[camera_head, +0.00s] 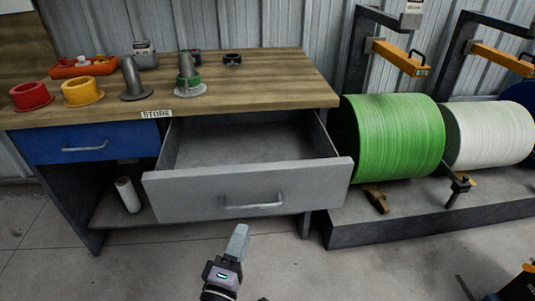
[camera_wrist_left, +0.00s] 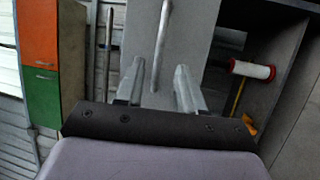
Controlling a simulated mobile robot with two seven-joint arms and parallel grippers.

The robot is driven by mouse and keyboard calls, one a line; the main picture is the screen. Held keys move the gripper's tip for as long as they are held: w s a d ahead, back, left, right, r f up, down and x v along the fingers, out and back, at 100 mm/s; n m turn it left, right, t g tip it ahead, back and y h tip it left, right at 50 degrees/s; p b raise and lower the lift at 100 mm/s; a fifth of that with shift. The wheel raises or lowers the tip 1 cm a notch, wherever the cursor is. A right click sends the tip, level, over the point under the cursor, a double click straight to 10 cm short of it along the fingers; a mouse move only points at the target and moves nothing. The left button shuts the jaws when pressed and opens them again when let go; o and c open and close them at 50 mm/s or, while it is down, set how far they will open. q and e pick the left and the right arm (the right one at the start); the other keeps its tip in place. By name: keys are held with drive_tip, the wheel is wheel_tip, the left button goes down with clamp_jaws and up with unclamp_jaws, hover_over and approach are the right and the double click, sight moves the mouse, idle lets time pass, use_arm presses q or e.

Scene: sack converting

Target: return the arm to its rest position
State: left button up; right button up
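My left gripper (camera_head: 238,243) is low in front of the workbench, below the grey drawer's handle (camera_head: 253,206). In the left wrist view, the fingers of the left gripper (camera_wrist_left: 160,78) are apart with nothing held between them. The handle (camera_wrist_left: 161,45) shows ahead of the fingers there, on the grey drawer front. The grey drawer (camera_head: 170,201) is pulled open, and its visible inside is empty.
The wooden benchtop (camera_head: 260,82) holds a red ring (camera_head: 31,96), a yellow ring (camera_head: 81,92) and metal spindles. A blue drawer (camera_head: 60,145) is shut. A white roll (camera_head: 128,195) stands on the lower shelf. A green roll (camera_head: 395,137) is to the right. Floor in front is clear.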

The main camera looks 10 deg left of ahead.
use_arm(q)
drive_tip(key=s+a+f+m+g, duration=0.5)
drive_tip(key=s+f+m+g, duration=0.45)
drive_tip(key=s+m, duration=0.55)
drive_tip(key=a+r+m+p, duration=0.3)
drive_tip(key=r+p, duration=1)
drive_tip(key=p, duration=0.3)
drive_tip(key=shift+r+p, duration=0.2)
drive_tip(key=shift+p, duration=0.2)
drive_tip(key=shift+s, duration=0.1)
